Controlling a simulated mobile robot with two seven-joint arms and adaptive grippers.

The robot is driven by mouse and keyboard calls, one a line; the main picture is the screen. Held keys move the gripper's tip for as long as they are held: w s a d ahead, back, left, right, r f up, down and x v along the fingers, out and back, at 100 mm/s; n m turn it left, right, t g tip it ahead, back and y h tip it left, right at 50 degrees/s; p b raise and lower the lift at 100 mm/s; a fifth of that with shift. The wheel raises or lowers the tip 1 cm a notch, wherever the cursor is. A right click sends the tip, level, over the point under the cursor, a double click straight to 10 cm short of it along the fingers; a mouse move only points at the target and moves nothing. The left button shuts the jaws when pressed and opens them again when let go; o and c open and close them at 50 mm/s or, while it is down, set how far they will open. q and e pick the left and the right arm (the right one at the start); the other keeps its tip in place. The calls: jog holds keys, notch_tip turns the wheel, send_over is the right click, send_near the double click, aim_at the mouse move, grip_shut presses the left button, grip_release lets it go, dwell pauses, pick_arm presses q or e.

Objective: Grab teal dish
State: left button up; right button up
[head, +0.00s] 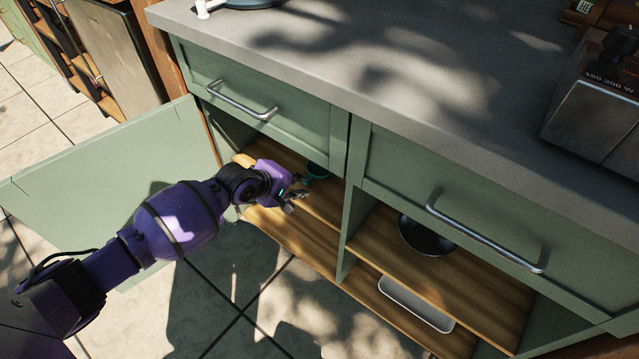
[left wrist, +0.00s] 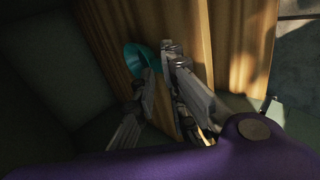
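The teal dish (head: 317,172) sits on the upper wooden shelf inside the open left cabinet, partly hidden in shadow. It also shows in the left wrist view (left wrist: 138,54), just past my fingertips, with its lower side partly covered by a finger. My left gripper (head: 300,193) reaches into the cabinet over the shelf, just beside the dish in the head view. In the left wrist view its two fingers (left wrist: 160,68) stand apart with a gap between them, and nothing is clearly held. Whether a finger touches the dish cannot be told. My right gripper is not in view.
The green cabinet door (head: 110,190) stands open at left. The grey countertop (head: 370,70) and drawer fronts overhang the shelves. A divider separates the right compartment, which holds a dark bowl (head: 425,238) and a pale tray (head: 415,305). A metal appliance (head: 600,115) stands on the counter.

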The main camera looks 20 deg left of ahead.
aim_at(312, 175)
pick_arm(q)
jog(key=shift+w+a, duration=0.2)
jog(key=shift+w, duration=0.6)
jog(key=shift+w+n+b, duration=0.3)
jog(key=shift+w+b, duration=0.1)
jog(key=b+x, duration=0.2)
jog(key=x, duration=0.1)
jog(key=b+x, duration=0.2)
jog(key=x, duration=0.1)
jog(key=shift+w, duration=0.4)
jog(key=shift+w+d+f, duration=0.1)
jog(key=shift+w+d, duration=0.05)
jog(key=shift+w, duration=0.15)
jog(key=shift+r, duration=0.25)
grip_shut()
jog(key=shift+r, duration=0.1)
